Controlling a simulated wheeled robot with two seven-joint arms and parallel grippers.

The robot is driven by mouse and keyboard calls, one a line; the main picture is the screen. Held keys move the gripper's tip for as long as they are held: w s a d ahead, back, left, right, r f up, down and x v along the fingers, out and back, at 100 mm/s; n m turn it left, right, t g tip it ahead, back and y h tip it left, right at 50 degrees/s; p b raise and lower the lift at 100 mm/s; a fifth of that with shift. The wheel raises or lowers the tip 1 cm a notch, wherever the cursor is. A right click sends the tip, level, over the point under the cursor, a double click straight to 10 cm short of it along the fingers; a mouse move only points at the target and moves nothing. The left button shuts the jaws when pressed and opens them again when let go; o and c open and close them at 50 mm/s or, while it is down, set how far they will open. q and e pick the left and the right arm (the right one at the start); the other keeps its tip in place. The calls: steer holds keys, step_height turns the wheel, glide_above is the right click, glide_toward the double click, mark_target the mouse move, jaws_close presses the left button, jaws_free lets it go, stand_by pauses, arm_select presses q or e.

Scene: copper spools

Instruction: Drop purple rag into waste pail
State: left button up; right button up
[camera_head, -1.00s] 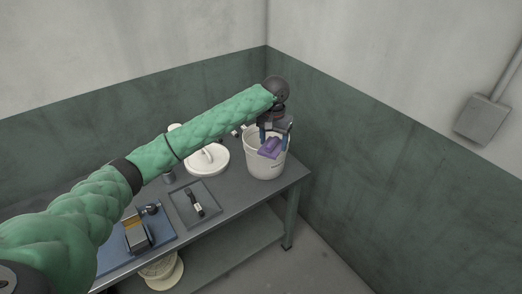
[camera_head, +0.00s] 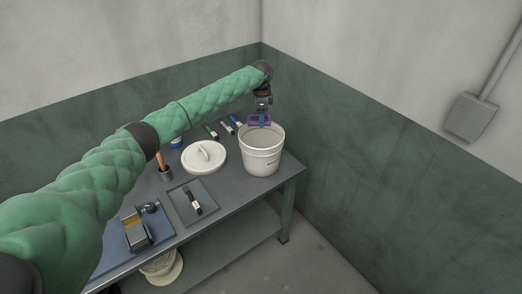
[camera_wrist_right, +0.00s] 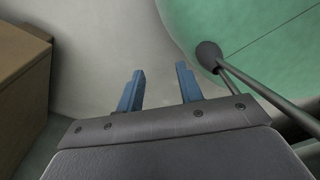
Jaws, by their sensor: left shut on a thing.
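The purple rag (camera_head: 252,119) is in my left gripper (camera_head: 261,121), which is shut on it. In the head view both show at the far rim of the white waste pail (camera_head: 262,158), partly in front of the wall. I cannot tell whether the rag is above the opening or just behind the pail. The pail stands upright and open at the table's right corner. My right gripper (camera_wrist_right: 160,90) shows in the right wrist view, its two blue fingers apart with nothing between them.
A round white lid (camera_head: 204,157) lies left of the pail on the grey table (camera_head: 226,195). Several pens or markers (camera_head: 226,128) lie behind it. A tray (camera_head: 205,207) with a dark tool is in front. Walls meet close behind the pail. A brown box (camera_wrist_right: 20,75) is near my right gripper.

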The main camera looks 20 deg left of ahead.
arm_select(q)
steer(key=shift+w+a+f+m, duration=0.35)
steer(key=shift+a+f+m, duration=0.1)
steer(key=shift+m, duration=0.55)
steer(key=shift+f, duration=0.2)
steer(key=shift+f+b, duration=2.2)
steer(key=shift+f, duration=0.6)
arm_select(e)
steer(key=w+a+r+t, duration=0.1)
steer(key=w, duration=0.8)
steer(key=shift+w+a+r, duration=0.25)
steer(key=shift+w+a, duration=0.1)
arm_select(q)
steer(key=o, duration=0.9)
steer(key=shift+o, duration=0.2)
arm_select(e)
steer(key=shift+f, duration=0.1)
